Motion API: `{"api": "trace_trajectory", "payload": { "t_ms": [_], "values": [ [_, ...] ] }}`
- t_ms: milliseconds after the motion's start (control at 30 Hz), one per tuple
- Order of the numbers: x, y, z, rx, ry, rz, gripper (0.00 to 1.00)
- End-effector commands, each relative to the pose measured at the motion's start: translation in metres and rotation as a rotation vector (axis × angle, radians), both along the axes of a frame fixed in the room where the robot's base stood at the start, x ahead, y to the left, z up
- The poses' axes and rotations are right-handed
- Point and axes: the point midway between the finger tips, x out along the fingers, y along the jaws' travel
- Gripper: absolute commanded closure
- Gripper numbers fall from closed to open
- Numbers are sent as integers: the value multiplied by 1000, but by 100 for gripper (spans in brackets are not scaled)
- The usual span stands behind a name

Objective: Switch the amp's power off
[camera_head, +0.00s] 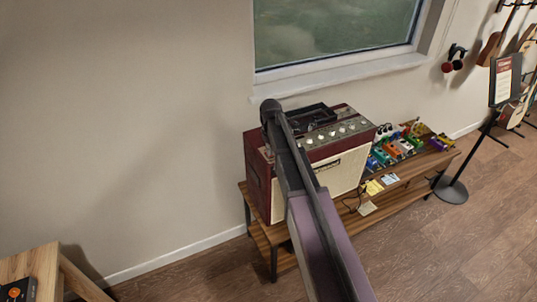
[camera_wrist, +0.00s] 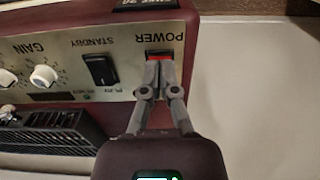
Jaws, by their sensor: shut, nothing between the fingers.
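The amp (camera_head: 338,172), dark red with a cream grille, stands on a low wooden bench. Its control panel (camera_wrist: 60,75) appears upside down in the wrist view. The power switch (camera_wrist: 158,56) shows as a small red strip by the POWER lettering, its lower part hidden behind my fingers. My gripper (camera_wrist: 161,66) is shut and empty, its fingertips together right over the switch. I cannot tell whether they touch it. The black standby switch (camera_wrist: 101,70) is just left of it. In the head view my arm crosses in front of the amp and hides the fingertips.
Gain knobs (camera_wrist: 43,76) and a black slotted piece (camera_wrist: 45,134) lie left of the fingers. Colourful pedals (camera_head: 395,148) sit on the bench (camera_head: 415,175) right of the amp. A sign stand (camera_head: 452,190) is further right. The wall and window are close behind.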

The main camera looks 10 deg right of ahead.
Motion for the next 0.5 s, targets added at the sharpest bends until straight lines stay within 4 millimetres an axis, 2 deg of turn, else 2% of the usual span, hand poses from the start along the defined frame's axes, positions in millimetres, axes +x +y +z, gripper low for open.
{"api": "trace_trajectory", "payload": {
  "t_ms": [233,500],
  "values": [
    [0,0,-3,0,0,0,100],
    [0,0,4,0,0,0,100]
  ]
}}
